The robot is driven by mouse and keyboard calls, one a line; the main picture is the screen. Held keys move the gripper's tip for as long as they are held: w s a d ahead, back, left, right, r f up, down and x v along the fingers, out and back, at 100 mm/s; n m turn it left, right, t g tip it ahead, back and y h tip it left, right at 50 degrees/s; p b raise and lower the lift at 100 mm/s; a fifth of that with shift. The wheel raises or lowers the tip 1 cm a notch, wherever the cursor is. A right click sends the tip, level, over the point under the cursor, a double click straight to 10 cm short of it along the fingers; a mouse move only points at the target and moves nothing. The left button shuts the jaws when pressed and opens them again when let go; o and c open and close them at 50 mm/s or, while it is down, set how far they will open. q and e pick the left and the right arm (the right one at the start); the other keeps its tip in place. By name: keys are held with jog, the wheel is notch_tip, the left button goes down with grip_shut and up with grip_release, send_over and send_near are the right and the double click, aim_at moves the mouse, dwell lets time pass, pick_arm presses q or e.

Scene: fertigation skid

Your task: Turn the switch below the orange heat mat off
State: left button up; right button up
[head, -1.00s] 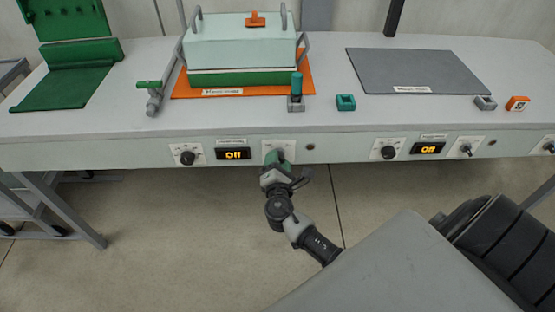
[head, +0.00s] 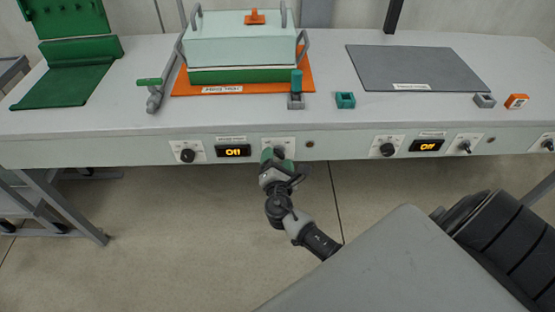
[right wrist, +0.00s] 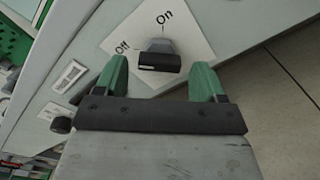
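The orange heat mat (head: 310,85) lies on the bench under a pale green lidded box. On the bench front below it, a white plate (head: 290,143) carries the switch (head: 279,152), partly hidden by my right gripper (head: 272,159). In the right wrist view the switch knob (right wrist: 160,56) sits between "Off" and "On" marks and appears to point towards "On". My right gripper (right wrist: 161,74) has its green fingers spread on either side of the knob, with gaps showing. My left gripper is not in view.
Another dial (head: 387,149), display (head: 426,146) and switch (head: 465,147) sit further right below a grey mat (head: 415,68). Floor in front is open.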

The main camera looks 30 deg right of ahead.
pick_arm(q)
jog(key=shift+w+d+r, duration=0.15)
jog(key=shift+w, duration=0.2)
pick_arm(e)
jog(key=v, duration=1)
jog(key=shift+s+a, duration=0.25)
jog(key=shift+s, duration=0.05)
